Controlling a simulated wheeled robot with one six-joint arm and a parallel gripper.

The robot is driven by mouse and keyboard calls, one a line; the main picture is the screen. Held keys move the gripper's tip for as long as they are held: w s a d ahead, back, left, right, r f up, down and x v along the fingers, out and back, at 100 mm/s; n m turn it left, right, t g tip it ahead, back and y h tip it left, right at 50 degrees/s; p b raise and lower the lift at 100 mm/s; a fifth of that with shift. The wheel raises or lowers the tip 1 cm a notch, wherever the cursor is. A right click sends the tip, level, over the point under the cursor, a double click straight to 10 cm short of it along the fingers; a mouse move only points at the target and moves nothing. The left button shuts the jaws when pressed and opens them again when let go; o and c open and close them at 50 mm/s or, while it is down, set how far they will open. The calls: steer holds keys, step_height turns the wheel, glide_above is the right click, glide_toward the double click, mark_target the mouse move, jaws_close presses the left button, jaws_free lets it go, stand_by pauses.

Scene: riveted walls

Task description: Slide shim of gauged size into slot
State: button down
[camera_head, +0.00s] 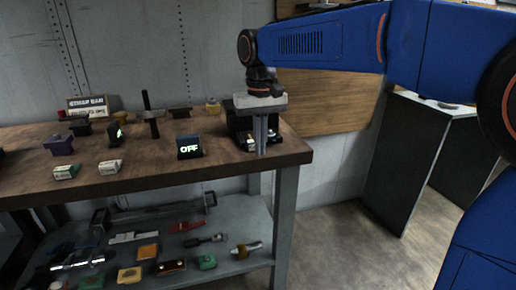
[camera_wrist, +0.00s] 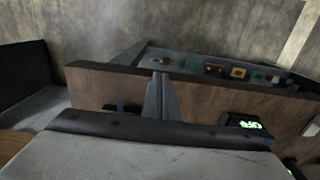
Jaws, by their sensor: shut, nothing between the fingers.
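My gripper (camera_head: 261,150) hangs at the right end of the wooden bench (camera_head: 140,178), its two grey fingers pressed together with nothing between them. In the wrist view, my gripper (camera_wrist: 162,78) points down over the bench's edge area. A black display reading "OFF" (camera_head: 189,147) stands left of it; it also shows in the wrist view (camera_wrist: 245,125). A black object (camera_head: 240,125) stands beside and partly behind the fingers; I cannot tell whether it holds the slot. Two small pale, green-marked boxes (camera_head: 66,172) (camera_head: 109,167) lie at the front left. I cannot make out which thing is the shim.
A dark upright post on a base (camera_head: 151,115), a purple block (camera_head: 59,145) and a lettered box (camera_head: 87,104) stand on the bench. The lower shelf (camera_head: 225,222) holds several tools and coloured blocks. Bare wood lies along the bench front.

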step_height(320, 180, up, 8)
steer(key=f, duration=0.1)
steer(key=s+d+t, duration=0.1)
steer(key=s+d, duration=0.4)
steer(key=d, duration=0.5)
steer(key=s+d+f+m+t, duration=0.3)
steer(key=s+d+f, duration=1.5)
steer(key=s+f, duration=0.2)
steer(key=shift+s+f+t, duration=0.2)
steer(key=shift+f+t, duration=0.2)
steer(key=shift+f, duration=0.1)
